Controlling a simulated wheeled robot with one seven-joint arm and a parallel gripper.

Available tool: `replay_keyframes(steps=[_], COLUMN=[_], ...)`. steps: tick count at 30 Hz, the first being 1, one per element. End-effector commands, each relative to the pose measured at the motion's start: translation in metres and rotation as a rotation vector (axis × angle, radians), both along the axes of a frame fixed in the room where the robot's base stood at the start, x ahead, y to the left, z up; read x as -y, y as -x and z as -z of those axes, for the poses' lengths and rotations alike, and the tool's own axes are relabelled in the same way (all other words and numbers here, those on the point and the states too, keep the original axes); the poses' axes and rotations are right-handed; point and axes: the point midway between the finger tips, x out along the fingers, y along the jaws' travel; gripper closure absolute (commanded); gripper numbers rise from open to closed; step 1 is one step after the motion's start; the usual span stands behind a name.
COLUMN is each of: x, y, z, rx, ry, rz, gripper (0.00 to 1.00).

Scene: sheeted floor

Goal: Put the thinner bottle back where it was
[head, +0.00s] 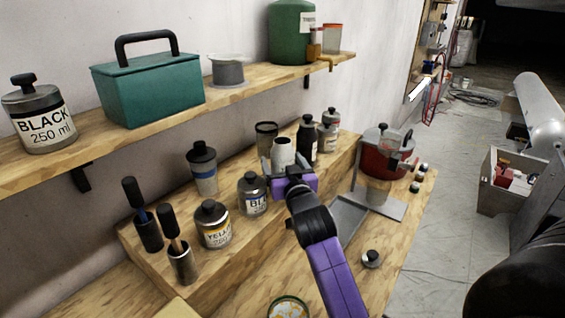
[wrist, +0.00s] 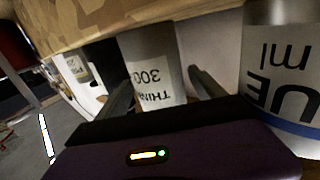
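The thinner bottle (wrist: 152,75) is a grey cylinder with a white label, partly readable as "THIN" and "300", upside down in the wrist view. It appears to be the pale cylinder (head: 284,151) just beyond my gripper in the head view, on the raised wooden step. My purple gripper (head: 284,170) points at it. In the wrist view my gripper's two fingers (wrist: 162,88) are spread, one toward each side of the bottle. A narrow gap shows at the right finger; contact on the left is unclear. The bottle's top is hidden by my gripper.
The blue bottle (head: 252,195) stands close to the left of my gripper, also large in the wrist view (wrist: 285,85). A black-capped dark bottle (head: 307,141) stands close to the right. The yellow bottle (head: 213,226) is at the front left. A wall shelf (head: 235,97) runs above.

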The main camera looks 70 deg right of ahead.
Motion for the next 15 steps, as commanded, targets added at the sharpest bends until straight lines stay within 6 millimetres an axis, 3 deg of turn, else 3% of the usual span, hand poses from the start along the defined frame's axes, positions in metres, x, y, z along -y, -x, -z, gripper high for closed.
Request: replay_keyframes(steps=[10,15], x=[-0.002,-0.023], y=[0.001,0.018], z=[-0.004,-0.001], rx=[0.000,-0.001], ry=[0.000,0.000], rz=[-0.001,-0.001], gripper=[0.22,0.22])
